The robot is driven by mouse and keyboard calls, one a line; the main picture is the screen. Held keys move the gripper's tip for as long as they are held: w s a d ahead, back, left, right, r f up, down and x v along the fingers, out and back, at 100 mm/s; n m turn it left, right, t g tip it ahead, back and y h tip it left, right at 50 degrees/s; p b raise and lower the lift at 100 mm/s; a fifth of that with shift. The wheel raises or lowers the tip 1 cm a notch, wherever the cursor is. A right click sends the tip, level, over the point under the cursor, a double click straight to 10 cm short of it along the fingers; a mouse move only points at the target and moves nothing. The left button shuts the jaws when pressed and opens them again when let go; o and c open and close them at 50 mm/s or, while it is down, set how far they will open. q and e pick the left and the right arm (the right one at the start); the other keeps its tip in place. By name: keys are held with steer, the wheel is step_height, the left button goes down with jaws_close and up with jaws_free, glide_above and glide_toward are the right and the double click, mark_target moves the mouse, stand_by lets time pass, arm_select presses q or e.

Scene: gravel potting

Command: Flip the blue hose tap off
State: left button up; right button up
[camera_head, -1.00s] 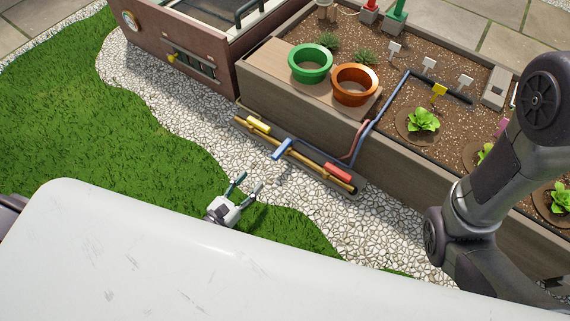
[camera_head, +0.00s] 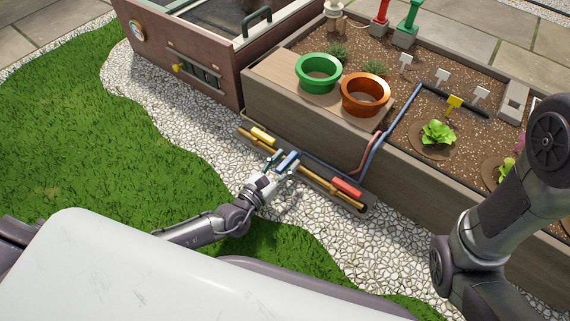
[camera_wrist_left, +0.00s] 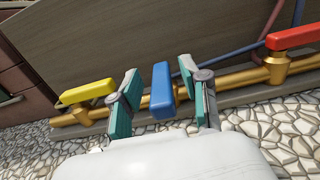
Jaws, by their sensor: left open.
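The blue hose tap handle (camera_head: 289,160) sits on the brass pipe, between the yellow tap and the red tap. In the left wrist view the blue handle (camera_wrist_left: 161,90) stands out across the pipe. My left gripper (camera_head: 282,161) is open, with its teal fingers on either side of the handle. The handle's base is partly hidden. My right gripper is out of frame; only the right arm's dark links show.
The yellow tap (camera_head: 262,135) and the red tap (camera_head: 347,186) lie along the brass pipe (camera_wrist_left: 234,80). The wooden planter wall (camera_head: 300,122) rises close behind, with hoses running up it. White gravel (camera_head: 215,140) and grass lie open in front.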

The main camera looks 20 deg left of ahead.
arm_select(q)
steer(key=shift+w, duration=0.1)
jaws_close()
stand_by(0.5)
